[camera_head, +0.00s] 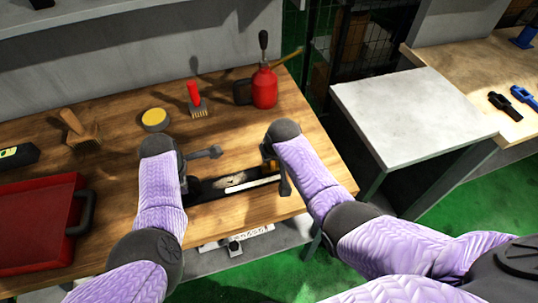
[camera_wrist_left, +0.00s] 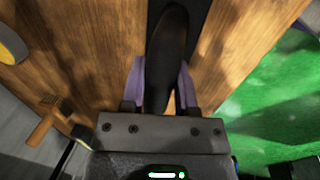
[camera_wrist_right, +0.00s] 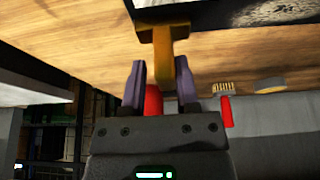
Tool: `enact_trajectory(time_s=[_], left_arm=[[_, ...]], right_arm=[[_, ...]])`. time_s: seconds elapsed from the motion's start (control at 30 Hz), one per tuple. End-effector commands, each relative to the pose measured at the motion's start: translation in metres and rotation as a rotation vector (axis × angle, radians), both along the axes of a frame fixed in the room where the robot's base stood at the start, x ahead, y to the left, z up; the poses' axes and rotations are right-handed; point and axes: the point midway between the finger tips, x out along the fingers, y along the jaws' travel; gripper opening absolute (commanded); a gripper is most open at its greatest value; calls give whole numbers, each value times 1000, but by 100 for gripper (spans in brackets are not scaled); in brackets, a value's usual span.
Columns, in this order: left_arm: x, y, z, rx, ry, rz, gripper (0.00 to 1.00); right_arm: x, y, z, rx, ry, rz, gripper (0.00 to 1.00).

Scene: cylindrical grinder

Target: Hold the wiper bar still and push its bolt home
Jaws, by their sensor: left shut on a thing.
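The wiper bar (camera_head: 208,189) appears as a long dark body with a pale strip, lying near the bench's front edge between my arms. In the left wrist view, a dark rounded part (camera_wrist_left: 172,50), apparently of the bar, is between the fingers of my left gripper (camera_wrist_left: 163,85), which is shut on it. An orange T-shaped bolt (camera_wrist_right: 167,45) shows in the right wrist view, against the dark edge above it. My right gripper (camera_wrist_right: 158,75) is open, its fingers on either side of the bolt's near end with gaps visible. My arms partly hide the bar in the head view.
On the wooden bench (camera_head: 115,180) are a red oil can (camera_head: 264,88), a red-handled brush (camera_head: 196,98), a yellow round tin (camera_head: 154,118), a wooden-handled tool (camera_head: 75,128) and a red tray (camera_head: 35,225). A grey table (camera_head: 410,110) stands to the right.

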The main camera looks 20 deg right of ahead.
Motion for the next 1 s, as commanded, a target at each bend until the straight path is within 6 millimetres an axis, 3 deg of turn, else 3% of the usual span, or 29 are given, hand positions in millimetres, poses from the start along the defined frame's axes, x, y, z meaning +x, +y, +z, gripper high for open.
enact_trajectory(time_s=[0.03, 0.1, 0.47, 0.57, 0.8, 1.0], left_arm=[[0, 2, 0, 6, 0, 2, 0], [0, 2, 0, 6, 0, 2, 0], [0, 1, 0, 4, -1, 1, 0], [0, 1, 0, 4, -1, 1, 0], [0, 1, 0, 3, -1, 1, 0], [0, 0, 0, 2, -1, 0, 0]], right_arm=[[0, -1, 0, -2, 1, -1, 44], [0, 0, 0, -1, 1, 0, 59], [-2, 1, 6, 3, -2, 1, 59], [-8, 1, 21, 3, -4, 1, 59], [-32, 1, 78, 2, -4, 1, 59], [-45, 0, 107, 1, -1, -1, 59]])
